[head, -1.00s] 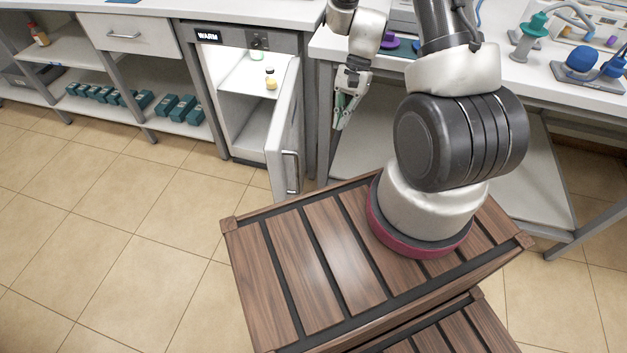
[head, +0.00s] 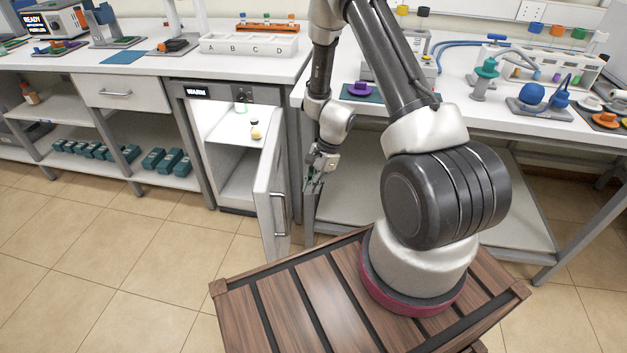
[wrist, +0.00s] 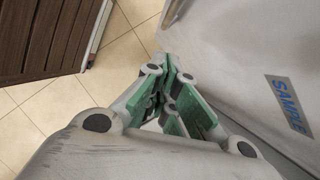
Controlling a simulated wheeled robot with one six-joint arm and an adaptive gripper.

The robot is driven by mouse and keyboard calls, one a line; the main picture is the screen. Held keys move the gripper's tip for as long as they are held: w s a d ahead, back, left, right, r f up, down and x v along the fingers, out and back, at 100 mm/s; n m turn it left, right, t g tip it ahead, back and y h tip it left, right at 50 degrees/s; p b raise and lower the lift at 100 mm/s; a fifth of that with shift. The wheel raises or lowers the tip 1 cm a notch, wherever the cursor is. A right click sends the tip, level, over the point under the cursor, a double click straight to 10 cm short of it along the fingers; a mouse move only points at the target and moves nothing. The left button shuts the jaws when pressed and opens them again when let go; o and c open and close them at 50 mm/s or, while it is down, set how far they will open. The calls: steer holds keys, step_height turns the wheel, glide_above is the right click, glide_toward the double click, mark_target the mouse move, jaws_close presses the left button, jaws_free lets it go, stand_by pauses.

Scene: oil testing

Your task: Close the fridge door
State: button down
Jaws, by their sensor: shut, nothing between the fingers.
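The small fridge (head: 232,92) under the bench stands open. Its white door (head: 266,195) is swung out toward me, with a grey handle (head: 281,215) on its outer face. My gripper (head: 311,186) is shut and empty, a little to the right of the door in the head view. In the wrist view my gripper (wrist: 172,68) has its green-padded fingers together. A pale panel with a blue "SAMPLE" label (wrist: 288,103) is to their right there. I cannot tell whether the fingers touch it.
A yellow-topped bottle (head: 256,131) stands on the fridge shelf. Teal boxes (head: 165,160) line the lower shelf at left. A bench leg (head: 308,200) is right of the door. The tiled floor (head: 130,240) in front is clear.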

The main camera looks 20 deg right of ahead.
mark_target(285, 211)
steer(key=a+f, duration=0.4)
steer(key=a, duration=0.1)
steer(key=shift+s+a+f, duration=0.15)
steer(key=shift+s+a, duration=0.15)
steer(key=shift+s, duration=0.05)
steer(key=shift+a, duration=0.1)
